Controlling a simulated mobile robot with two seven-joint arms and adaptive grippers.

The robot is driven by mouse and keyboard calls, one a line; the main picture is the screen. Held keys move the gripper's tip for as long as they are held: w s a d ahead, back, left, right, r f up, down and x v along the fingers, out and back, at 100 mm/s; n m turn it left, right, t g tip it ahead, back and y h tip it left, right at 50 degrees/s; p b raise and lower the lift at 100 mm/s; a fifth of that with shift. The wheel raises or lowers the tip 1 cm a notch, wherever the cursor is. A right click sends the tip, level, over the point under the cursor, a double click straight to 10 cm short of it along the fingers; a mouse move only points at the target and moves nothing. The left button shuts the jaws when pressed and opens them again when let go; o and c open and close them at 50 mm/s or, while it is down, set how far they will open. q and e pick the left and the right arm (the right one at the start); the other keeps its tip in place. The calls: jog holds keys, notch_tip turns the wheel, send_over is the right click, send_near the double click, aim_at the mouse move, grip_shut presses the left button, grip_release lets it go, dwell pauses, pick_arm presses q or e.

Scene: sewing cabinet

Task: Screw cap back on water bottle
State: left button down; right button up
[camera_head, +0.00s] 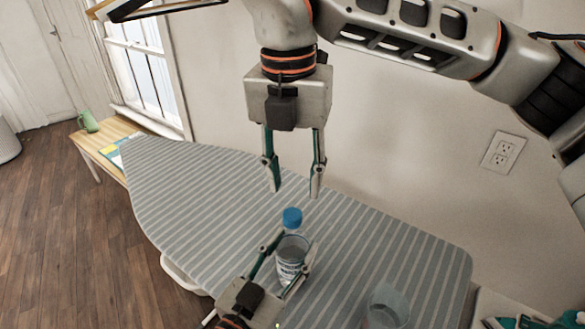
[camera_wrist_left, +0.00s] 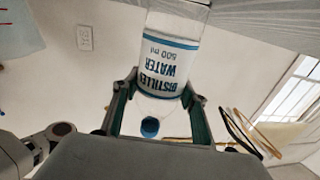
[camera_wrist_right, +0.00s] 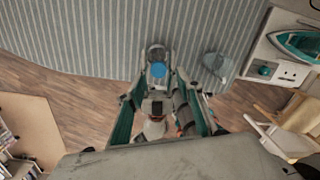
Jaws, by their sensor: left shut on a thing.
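The clear water bottle (camera_head: 291,252) stands upright on the striped ironing board, with a blue and white label reading distilled water in the left wrist view (camera_wrist_left: 168,62). My left gripper (camera_head: 291,248) is shut around the bottle's body from the near side. The blue cap (camera_head: 292,218) is at the bottle's top and also shows in the left wrist view (camera_wrist_left: 150,127); whether it is seated on the threads I cannot tell. My right gripper (camera_head: 295,192) points down above the cap, its fingers apart and empty. The right wrist view shows the cap (camera_wrist_right: 157,70) between those fingers, lower down.
A clear glass (camera_head: 388,304) stands on the ironing board (camera_head: 210,192) to the right of the bottle. The wall with an outlet (camera_head: 503,152) is behind. A teal iron (camera_wrist_right: 300,44) lies on a white surface beside the board. The board's left part is clear.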

aim_at(292, 214)
jog(key=n, duration=0.6)
jog(key=shift+r, duration=0.25)
jog(key=n, duration=0.3)
jog(key=shift+r+n, duration=0.15)
jog(key=shift+n, duration=0.25)
jog(key=n, duration=0.3)
jog(key=shift+s+r+n, duration=0.1)
jog(key=shift+r+n, duration=0.05)
jog(key=shift+n, duration=0.15)
jog(key=n, duration=0.5)
jog(key=shift+a+r, duration=0.15)
jog(key=shift+r, duration=0.05)
jog(key=shift+f, duration=0.1)
jog(key=shift+f, duration=3.95)
